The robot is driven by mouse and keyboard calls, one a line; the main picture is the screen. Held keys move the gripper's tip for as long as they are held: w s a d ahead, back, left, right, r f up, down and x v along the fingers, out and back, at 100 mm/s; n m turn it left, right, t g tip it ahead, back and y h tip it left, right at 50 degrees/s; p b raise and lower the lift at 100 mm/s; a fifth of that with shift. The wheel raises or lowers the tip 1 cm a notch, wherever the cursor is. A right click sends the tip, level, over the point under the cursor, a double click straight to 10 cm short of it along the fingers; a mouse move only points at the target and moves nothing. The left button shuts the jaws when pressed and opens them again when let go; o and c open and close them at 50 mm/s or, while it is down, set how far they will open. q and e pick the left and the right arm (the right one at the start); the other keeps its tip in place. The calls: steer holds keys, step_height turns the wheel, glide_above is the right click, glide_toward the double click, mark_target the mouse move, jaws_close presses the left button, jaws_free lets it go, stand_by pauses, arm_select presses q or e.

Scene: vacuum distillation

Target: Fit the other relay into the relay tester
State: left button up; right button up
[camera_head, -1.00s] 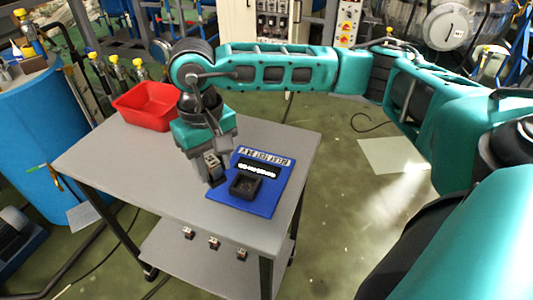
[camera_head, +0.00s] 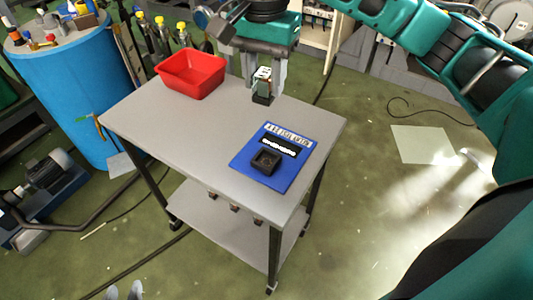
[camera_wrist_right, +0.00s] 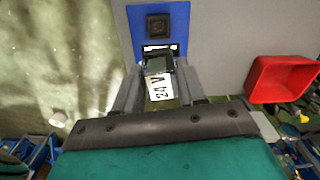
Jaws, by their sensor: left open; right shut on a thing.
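The relay tester (camera_head: 243,160) is a blue board on the grey table, with a label, a dark strip and a black square socket (camera_head: 265,161). The socket looks empty. It also shows in the right wrist view (camera_wrist_right: 158,25). My right gripper (camera_head: 263,94) is shut on a relay (camera_head: 263,76) with a dark base. It holds the relay upright above the table, behind the tester and apart from it. In the right wrist view the relay (camera_wrist_right: 160,88) shows a white "24V" label between the fingers.
A red bin (camera_head: 191,75) stands at the table's back left. The table (camera_head: 160,125) is otherwise clear. Several small items (camera_head: 235,208) show below its front edge. A blue drum (camera_head: 62,95) stands to the left.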

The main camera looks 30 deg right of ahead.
steer(key=shift+d+r+m, duration=0.15)
steer(key=shift+r+m, duration=0.55)
steer(key=shift+f+b, duration=0.55)
steer(key=shift+f, duration=9.3)
steer(key=shift+f, duration=0.2)
steer(key=o, duration=1.1)
steer(key=shift+r, duration=0.15)
